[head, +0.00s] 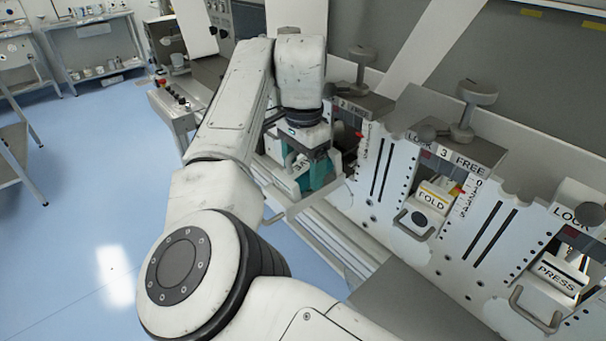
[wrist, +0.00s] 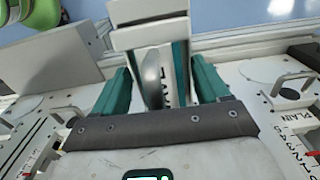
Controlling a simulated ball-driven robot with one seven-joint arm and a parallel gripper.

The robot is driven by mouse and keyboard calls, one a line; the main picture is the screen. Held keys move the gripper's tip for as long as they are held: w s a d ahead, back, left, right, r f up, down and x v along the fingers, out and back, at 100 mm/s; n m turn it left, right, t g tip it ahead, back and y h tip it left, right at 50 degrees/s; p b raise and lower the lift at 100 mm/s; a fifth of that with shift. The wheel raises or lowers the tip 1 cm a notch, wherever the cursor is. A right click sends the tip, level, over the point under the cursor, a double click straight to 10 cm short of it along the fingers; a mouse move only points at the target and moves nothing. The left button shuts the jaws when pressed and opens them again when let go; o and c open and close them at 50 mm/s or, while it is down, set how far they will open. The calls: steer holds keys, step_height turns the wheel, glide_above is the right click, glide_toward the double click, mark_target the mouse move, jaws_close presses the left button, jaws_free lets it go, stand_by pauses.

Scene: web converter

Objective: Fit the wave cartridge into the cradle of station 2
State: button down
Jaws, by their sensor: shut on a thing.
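The wave cartridge (wrist: 150,35) is a pale block with teal edges and a partly hidden dark label. In the wrist view it stands between the two teal fingers of my gripper (wrist: 163,88), which is shut on it. In the head view my gripper (head: 312,160) is at station 2, below the sign reading 2 FREE (head: 357,104). The cartridge (head: 297,166) shows there at the front, with the end of its label visible. The cradle of station 2 is mostly hidden behind my gripper and arm. I cannot tell whether the cartridge is seated in it.
Station 3, marked FREE (head: 470,160), holds a FOLD cartridge (head: 432,198). A PRESS cartridge (head: 560,277) sits in the station at the right. Clamp knobs (head: 477,95) stand above the stations. A PLAIN label (wrist: 292,116) shows beside my gripper. Blue floor (head: 90,190) is clear at left.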

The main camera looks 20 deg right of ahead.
steer(key=shift+s+f, duration=0.1)
steer(key=shift+f, duration=0.3)
jaws_free()
steer(key=shift+f, duration=0.1)
step_height(320, 180, up, 13)
steer(key=shift+f+b, duration=0.2)
steer(key=shift+b, duration=0.3)
steer(key=shift+r, duration=0.1)
